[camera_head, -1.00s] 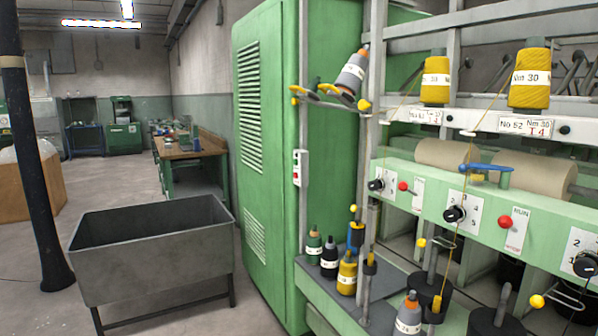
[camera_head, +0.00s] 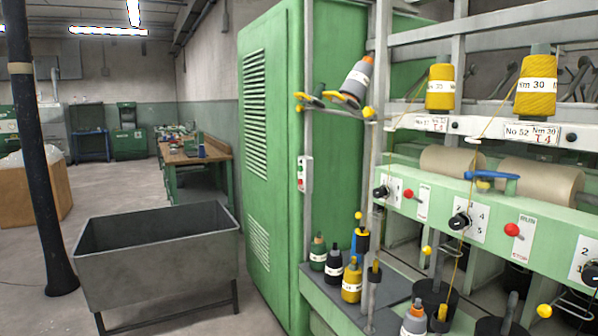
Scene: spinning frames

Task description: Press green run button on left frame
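A spinning frame fills the right side, with a pale green front rail (camera_head: 455,195). A small white switch box (camera_head: 304,174) is fixed to the upright post at the left end of this frame. It bears small coloured buttons; a red one shows, and a green one is too small to be sure of. Whether this is the left frame, I cannot tell. Neither of my grippers is in view.
A tall green cabinet (camera_head: 270,160) stands left of the frame. A grey metal bin (camera_head: 160,262) on legs stands on the floor in front left. A black pole (camera_head: 45,170) rises at far left. Yarn bobbins stand on the frame's low shelf (camera_head: 385,305).

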